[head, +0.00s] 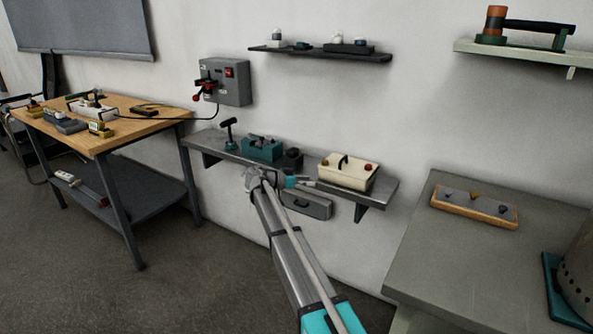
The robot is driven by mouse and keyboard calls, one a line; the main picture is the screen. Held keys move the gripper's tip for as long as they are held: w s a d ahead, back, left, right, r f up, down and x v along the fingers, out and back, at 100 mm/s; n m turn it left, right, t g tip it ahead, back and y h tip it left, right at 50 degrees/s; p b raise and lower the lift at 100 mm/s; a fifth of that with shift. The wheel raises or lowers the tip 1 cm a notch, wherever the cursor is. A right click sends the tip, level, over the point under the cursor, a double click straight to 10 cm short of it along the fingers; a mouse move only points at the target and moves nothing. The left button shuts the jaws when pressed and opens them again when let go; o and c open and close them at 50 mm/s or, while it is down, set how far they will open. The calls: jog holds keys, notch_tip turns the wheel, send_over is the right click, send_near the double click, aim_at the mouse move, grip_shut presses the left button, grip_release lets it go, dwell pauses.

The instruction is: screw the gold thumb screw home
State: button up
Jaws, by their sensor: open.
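I cannot pick out the gold thumb screw for certain. A block with a grey top and wooden sides (466,211) lies on the right bench and carries small knobs; the middle one (474,195) looks brownish gold. A cream box (345,178) on the wall shelf also has small red-orange knobs (368,167). My gripper (251,180) is at the end of my outstretched arm, in front of the wall shelf and left of the cream box. It is open and looks empty. My arm hides part of the shelf's front edge.
The wall shelf (385,194) also holds a teal device (262,149) and a dark knobbed part (292,159). A grey box (306,205) hangs below it. A wooden workbench (125,136) stands left. The right bench top (445,255) has bare room around the block.

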jog(key=s+d+f+n+g+y, duration=0.1)
jog(key=s+d+f+n+y, duration=0.2)
jog(key=s, duration=0.4)
jog(key=s+d+f+n+y, duration=0.2)
jog(key=s+d+f, duration=0.15)
jog(key=s, duration=0.25)
jog(key=s+d+f+n+g+y, duration=0.1)
jog(key=s+d+f+n+y, duration=0.1)
jog(key=s+f, duration=0.35)
jog(key=s+a+f+n+y, duration=0.1)
jog(key=s+n+y, duration=0.2)
jog(key=s, duration=0.7)
jog(key=s+a+f+n+y, duration=0.2)
jog(key=s+y, duration=0.3)
jog(key=s, duration=0.5)
jog(key=shift+s+n+g+y, duration=0.15)
jog(key=shift+n+g+y, duration=0.2)
jog(key=shift+n, duration=0.45)
jog(key=shift+c, duration=1)
